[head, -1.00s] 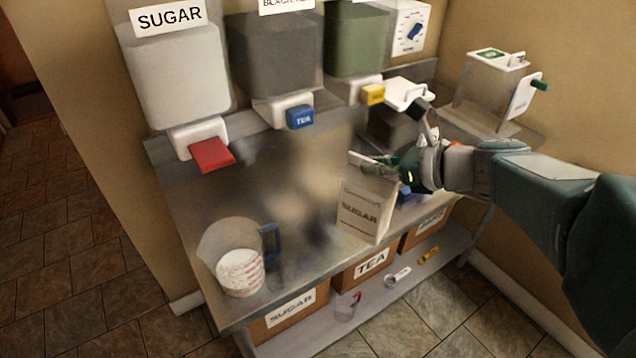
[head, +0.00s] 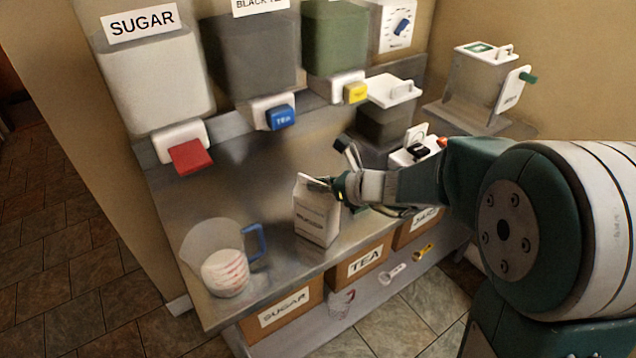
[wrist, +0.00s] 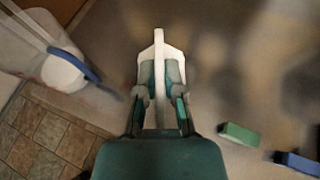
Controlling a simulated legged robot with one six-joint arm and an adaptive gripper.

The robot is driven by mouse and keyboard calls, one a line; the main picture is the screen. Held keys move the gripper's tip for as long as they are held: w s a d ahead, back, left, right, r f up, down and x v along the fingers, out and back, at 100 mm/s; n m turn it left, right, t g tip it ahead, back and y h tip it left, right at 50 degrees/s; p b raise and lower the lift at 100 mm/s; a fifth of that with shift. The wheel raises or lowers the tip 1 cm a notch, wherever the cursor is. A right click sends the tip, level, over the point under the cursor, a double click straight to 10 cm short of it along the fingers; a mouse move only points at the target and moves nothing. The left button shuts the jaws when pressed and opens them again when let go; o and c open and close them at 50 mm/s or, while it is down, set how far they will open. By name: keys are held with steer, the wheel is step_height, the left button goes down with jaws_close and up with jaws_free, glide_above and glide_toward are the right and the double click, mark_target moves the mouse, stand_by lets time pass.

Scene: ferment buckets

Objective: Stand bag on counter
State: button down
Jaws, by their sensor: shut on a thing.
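The white paper bag (head: 316,215) labelled for sugar is upright over the front part of the metal counter (head: 262,180), right of the jug. My gripper (head: 338,188) is shut on its top edge from the right. In the wrist view my gripper (wrist: 160,80) has both fingers pressed on the pale folded top of the bag (wrist: 159,48). The base of the bag appears at the counter surface, but I cannot tell whether it touches.
A clear measuring jug (head: 224,262) with white contents and a blue handle stands on the left. Sugar (head: 155,80), black tea and green dispensers line the back. A lidded dark container (head: 390,115) is behind my arm. Labelled boxes (head: 362,262) are on the shelf below.

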steer(key=shift+a+f, duration=0.1)
steer(key=shift+a, duration=0.8)
steer(key=c, duration=1)
jaws_free()
steer(key=shift+a+f, duration=0.1)
steer(key=shift+a, duration=0.1)
steer(key=shift+o, duration=1.2)
steer(key=shift+d, duration=0.75)
steer(key=v, duration=1.2)
steer(key=s+a+n+g+h, duration=0.2)
steer(key=s+n+g+h, duration=0.15)
steer(key=s+n, duration=0.8)
steer(key=s+d+r+n+t+h, duration=0.1)
steer(key=s+d+n+t+h, duration=0.1)
steer(key=s+d+n+h, duration=0.5)
steer(key=shift+s+d+r+n+h, duration=0.25)
steer(key=shift+d+n+h, duration=0.1)
steer(key=shift+n, duration=2.7)
